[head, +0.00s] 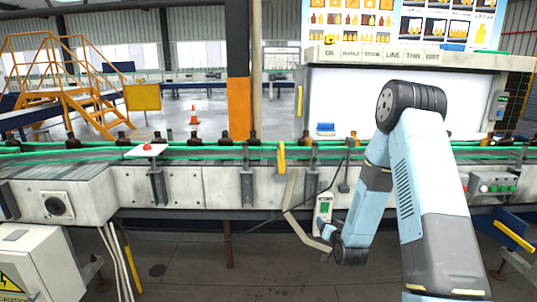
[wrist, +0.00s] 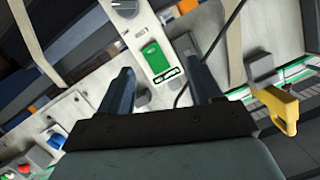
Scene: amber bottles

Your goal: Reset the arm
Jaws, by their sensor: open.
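My arm (head: 400,180) is bent, with its elbow raised in front of the white board and its lower end down at the front of the conveyor. In the head view I cannot make out the fingers clearly at that lower end. In the wrist view my gripper (wrist: 158,70) is open, with its two dark fingers apart and nothing held between them. A pale control box with a green panel (wrist: 155,58) shows between and beyond the fingers. It also shows in the head view (head: 323,208), just left of my arm's lower end. I cannot tell whether the fingers touch it.
The conveyor (head: 205,187) runs across the view with green rails and several amber bottles (head: 195,142). A yellow handle (wrist: 285,108) is right of the fingers in the wrist view. A white electrical cabinet (head: 40,265) stands front left. Open floor (head: 200,270) lies below the conveyor.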

